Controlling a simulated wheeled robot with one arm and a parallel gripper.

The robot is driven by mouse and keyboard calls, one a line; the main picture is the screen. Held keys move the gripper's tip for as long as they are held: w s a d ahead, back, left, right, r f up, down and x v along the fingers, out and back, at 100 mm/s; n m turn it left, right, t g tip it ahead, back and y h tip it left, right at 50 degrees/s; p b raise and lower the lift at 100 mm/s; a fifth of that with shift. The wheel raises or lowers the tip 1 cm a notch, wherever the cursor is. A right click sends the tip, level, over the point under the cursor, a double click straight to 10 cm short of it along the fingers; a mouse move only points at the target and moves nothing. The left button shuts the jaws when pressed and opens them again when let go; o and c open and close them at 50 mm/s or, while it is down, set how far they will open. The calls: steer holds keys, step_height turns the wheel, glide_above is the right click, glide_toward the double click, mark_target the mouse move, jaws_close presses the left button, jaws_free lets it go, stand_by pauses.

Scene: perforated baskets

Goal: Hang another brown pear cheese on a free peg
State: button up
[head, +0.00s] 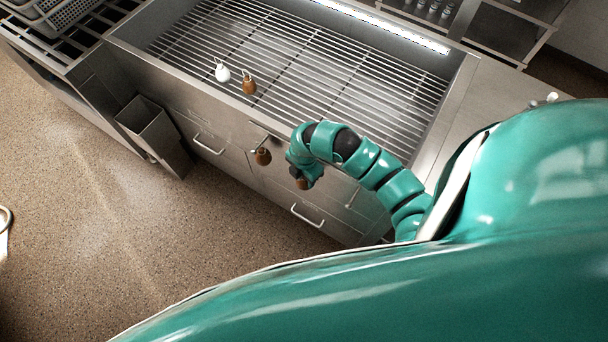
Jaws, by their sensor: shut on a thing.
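My gripper (302,176) hangs at the end of my teal arm in front of the steel counter's drawers. It is shut on a brown pear cheese (302,184); the arm hides part of the cheese and the fingers. Another brown pear cheese (262,156) hangs on the counter's front, to the left of my gripper and apart from it. A third brown pear cheese (249,86) stands on the slatted rack, beside a white pear-shaped cheese (222,72). Pegs are too small or too hidden to tell apart, so I cannot tell which is free.
The slatted rack (330,75) fills the counter top, mostly bare. Drawer handles (307,216) stick out of the front below my gripper. An open grey bin (152,128) stands at the left. A perforated basket (60,15) is at the upper left.

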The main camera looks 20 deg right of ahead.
stand_by(0.3)
steer(key=o, duration=1.1)
step_height(320, 180, up, 17)
steer(key=shift+r+p, duration=0.15)
steer(key=shift+p, duration=0.85)
